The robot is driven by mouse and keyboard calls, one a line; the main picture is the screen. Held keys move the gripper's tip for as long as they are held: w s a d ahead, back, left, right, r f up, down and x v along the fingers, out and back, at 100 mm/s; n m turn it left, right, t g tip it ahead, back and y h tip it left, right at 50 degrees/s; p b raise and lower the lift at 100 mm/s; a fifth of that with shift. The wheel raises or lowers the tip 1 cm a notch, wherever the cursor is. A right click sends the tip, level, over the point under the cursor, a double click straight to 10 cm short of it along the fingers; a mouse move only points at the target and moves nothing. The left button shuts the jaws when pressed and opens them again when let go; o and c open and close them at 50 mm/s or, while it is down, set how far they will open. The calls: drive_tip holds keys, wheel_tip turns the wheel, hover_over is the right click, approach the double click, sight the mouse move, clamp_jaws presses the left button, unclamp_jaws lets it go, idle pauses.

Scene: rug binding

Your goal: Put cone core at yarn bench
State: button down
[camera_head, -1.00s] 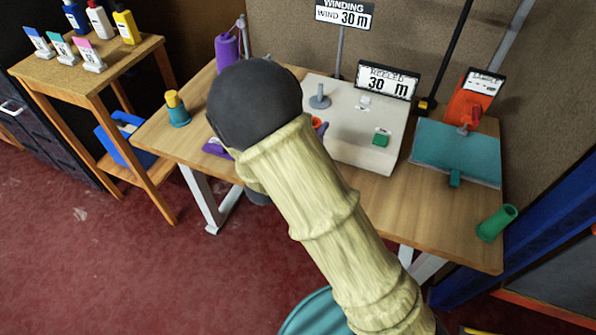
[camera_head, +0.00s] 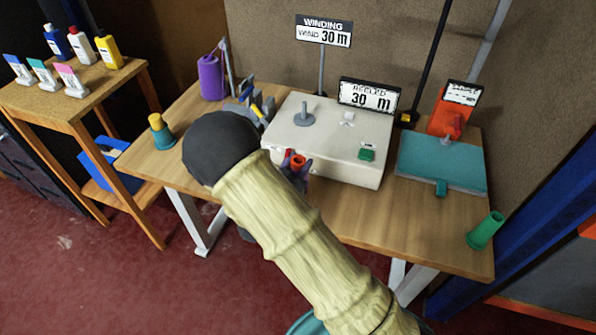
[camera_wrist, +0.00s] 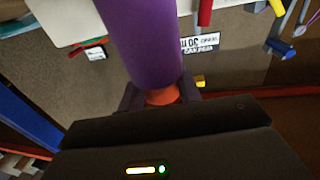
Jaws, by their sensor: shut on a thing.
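My gripper (camera_head: 296,168) is over the front of the wooden bench (camera_head: 370,215), by the winding machine's front left edge. Its fingers are shut on the orange end of a cone core, which shows as a red-orange ring (camera_head: 297,161). In the wrist view my gripper (camera_wrist: 161,96) grips that orange neck, and the core's long purple body (camera_wrist: 145,40) extends away from the fingers. In the head view the purple body is hidden, and my arm covers part of the bench's front. I cannot tell whether the core touches the bench.
A cream winding machine (camera_head: 335,135) with a grey spindle (camera_head: 304,114) stands mid-bench. A side table (camera_head: 75,95) with bottles is left.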

drive_tip(key=shift+f, duration=1.45)
drive_tip(key=shift+f, duration=0.2)
drive_tip(key=c, duration=1)
unclamp_jaws()
drive_tip(key=shift+o, duration=0.2)
drive_tip(key=shift+r, duration=0.15)
drive_tip(key=shift+s+a, duration=0.1)
drive_tip(key=b+v, duration=0.1)
drive_tip(key=v, duration=1)
drive_tip(key=shift+s, duration=0.4)
